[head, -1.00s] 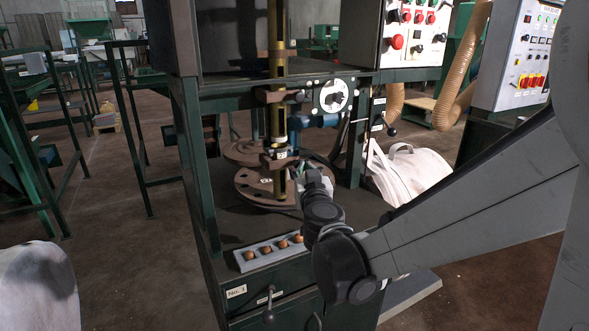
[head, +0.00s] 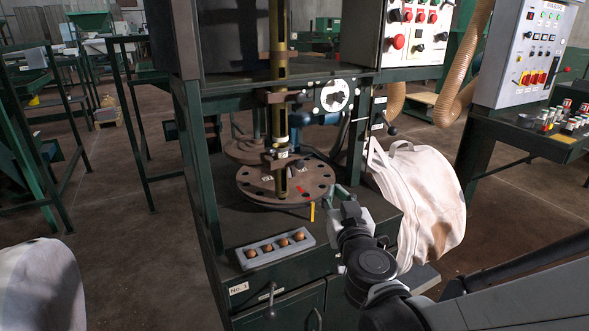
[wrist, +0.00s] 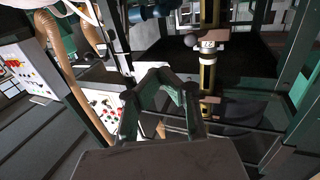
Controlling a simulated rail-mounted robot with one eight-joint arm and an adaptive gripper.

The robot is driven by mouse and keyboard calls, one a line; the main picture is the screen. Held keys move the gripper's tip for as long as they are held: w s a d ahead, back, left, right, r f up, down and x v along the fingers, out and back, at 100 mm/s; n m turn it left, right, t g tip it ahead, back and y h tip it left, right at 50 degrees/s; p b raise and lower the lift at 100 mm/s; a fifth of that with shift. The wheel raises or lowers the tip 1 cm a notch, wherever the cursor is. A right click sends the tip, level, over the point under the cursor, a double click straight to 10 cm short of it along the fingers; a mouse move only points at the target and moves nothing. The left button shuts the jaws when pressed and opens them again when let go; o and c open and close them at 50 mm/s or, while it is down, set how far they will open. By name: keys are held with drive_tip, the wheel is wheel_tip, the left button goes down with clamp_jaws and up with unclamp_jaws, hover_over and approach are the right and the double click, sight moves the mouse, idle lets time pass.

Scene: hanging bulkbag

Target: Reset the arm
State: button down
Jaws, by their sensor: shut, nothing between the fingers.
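My gripper (head: 343,192) is in front of the right side of the round brown flange plate (head: 262,186), above the dark machine table. Its greenish fingers point away from the head camera, and no held object shows. In the wrist view my gripper (wrist: 163,73) fills the middle, with its fingers bent in toward each other and nothing between them. The upright brass-coloured post (head: 279,90) stands to the left of my gripper in the head view; the post (wrist: 208,70) is right of it in the wrist view.
A grey tray (head: 262,261) with several brown round pieces lies at the table's front. A white bulk bag (head: 425,195) hangs just right of the machine. Control panels (head: 522,55) stand at the right. Green frame legs (head: 196,165) bound the left side.

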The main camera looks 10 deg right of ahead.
drive_tip(key=s+a+r+n+g+y+p, duration=0.4)
drive_tip(key=s+a+r+y, duration=0.2)
drive_tip(key=a, duration=0.1)
drive_tip(key=s+d+f+m+g+h+p, duration=0.1)
drive_tip(key=s+d+g+h+p, duration=0.1)
drive_tip(key=s, duration=0.5)
drive_tip(key=s+d+f+m+g+h+p, duration=0.2)
drive_tip(key=s+d+g+h, duration=0.1)
drive_tip(key=s+d+g, duration=0.2)
drive_tip(key=shift+s+d+f, duration=0.3)
drive_tip(key=shift+s+d, duration=0.8)
drive_tip(key=shift+s, duration=0.05)
drive_tip(key=shift+w+r, duration=0.1)
drive_tip(key=shift+r, duration=0.05)
